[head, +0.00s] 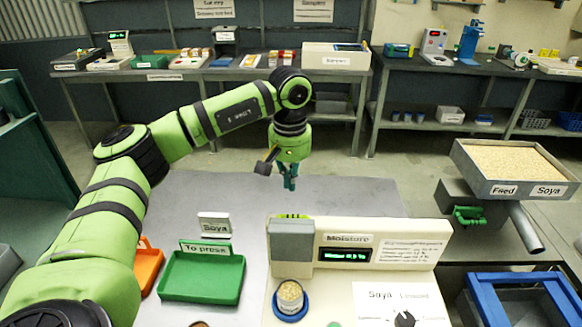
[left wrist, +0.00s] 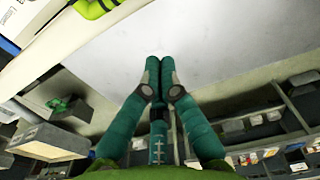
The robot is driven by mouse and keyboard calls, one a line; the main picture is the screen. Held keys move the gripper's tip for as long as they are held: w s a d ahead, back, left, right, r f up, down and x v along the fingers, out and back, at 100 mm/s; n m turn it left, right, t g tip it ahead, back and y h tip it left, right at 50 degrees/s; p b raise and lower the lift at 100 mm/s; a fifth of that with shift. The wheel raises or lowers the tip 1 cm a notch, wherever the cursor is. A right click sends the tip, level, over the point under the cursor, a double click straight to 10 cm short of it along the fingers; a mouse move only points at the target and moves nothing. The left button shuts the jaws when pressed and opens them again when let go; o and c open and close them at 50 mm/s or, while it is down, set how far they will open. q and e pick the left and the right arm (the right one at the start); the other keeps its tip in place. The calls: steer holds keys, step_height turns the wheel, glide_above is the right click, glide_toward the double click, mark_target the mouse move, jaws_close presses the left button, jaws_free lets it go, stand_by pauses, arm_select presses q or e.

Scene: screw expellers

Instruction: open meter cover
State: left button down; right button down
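The cream moisture meter (head: 385,252) stands at the front of the table, with a lit green display. A grey box-shaped cover (head: 291,247) sits at its left end and looks down. A lime-green piece (head: 291,216) shows just behind the cover's top; I cannot tell what it is. My left gripper (head: 290,184) hangs fingers-down behind the meter, above the grey table and apart from the cover. In the left wrist view its teal fingers (left wrist: 159,72) meet at the tips with nothing between them. My right gripper is in neither view.
A cup of grain (head: 290,297) stands on a blue dish before the cover. A green tray (head: 203,275) and an orange tray (head: 147,266) lie left. A feed hopper (head: 525,165) stands right. The grey table (head: 345,190) behind the meter is clear.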

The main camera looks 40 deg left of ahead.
arm_select(q)
steer(key=s+d+f+p, duration=0.2)
steer(key=s+f+p, duration=0.1)
steer(key=shift+s+f, duration=0.15)
steer(key=shift+f, duration=0.15)
stand_by(0.3)
